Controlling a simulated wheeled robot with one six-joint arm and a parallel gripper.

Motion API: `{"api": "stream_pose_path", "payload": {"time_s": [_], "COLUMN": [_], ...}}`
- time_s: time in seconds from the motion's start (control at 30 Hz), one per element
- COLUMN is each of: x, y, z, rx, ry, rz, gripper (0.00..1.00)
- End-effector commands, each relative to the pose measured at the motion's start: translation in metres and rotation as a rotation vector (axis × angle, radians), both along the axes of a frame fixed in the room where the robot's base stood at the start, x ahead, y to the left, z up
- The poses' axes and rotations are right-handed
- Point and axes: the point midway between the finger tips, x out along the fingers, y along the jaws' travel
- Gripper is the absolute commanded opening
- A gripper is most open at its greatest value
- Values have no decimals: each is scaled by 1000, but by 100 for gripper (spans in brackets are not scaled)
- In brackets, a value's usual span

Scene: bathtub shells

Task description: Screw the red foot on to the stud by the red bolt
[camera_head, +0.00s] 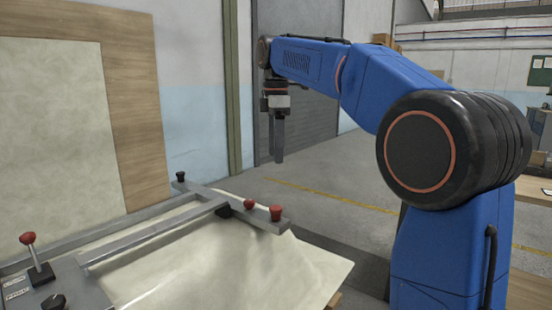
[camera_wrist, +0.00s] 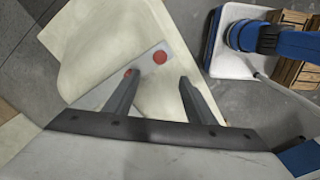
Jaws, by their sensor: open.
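A larger red piece, which looks like the red foot (camera_head: 276,212), stands upright near the end of a grey metal bar. It shows from above as a red disc in the wrist view (camera_wrist: 159,57). A smaller red piece, which looks like the red bolt (camera_head: 249,204), sits beside it further in along the bar. It also shows in the wrist view (camera_wrist: 127,73). No bare stud is visible; I cannot tell how the foot is seated. My gripper (camera_head: 276,157) is open and empty, pointing down, above and apart from both. Its fingers show in the wrist view (camera_wrist: 159,80).
The grey bar frame (camera_head: 160,228) lies on a pale shell (camera_head: 225,260). A black foot (camera_head: 180,177) stands at its far corner. A red-knobbed lever (camera_head: 35,255) and a black knob (camera_head: 53,302) are at front left. Open floor lies beyond the shell.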

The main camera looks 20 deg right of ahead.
Motion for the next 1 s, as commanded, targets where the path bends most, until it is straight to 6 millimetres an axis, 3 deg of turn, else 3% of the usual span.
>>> {"api": "stream_pose_path", "payload": {"time_s": [0.3,0.5,0.77,1.0], "x": [1,-1,-1,-1], "y": [0,0,0,0], "z": [-55,-77,-90,-117], "rx": [-1,-1,-1,-1], "ry": [2,0,0,0], "rz": [470,673,719,717], "gripper": [50,50,50,50]}}
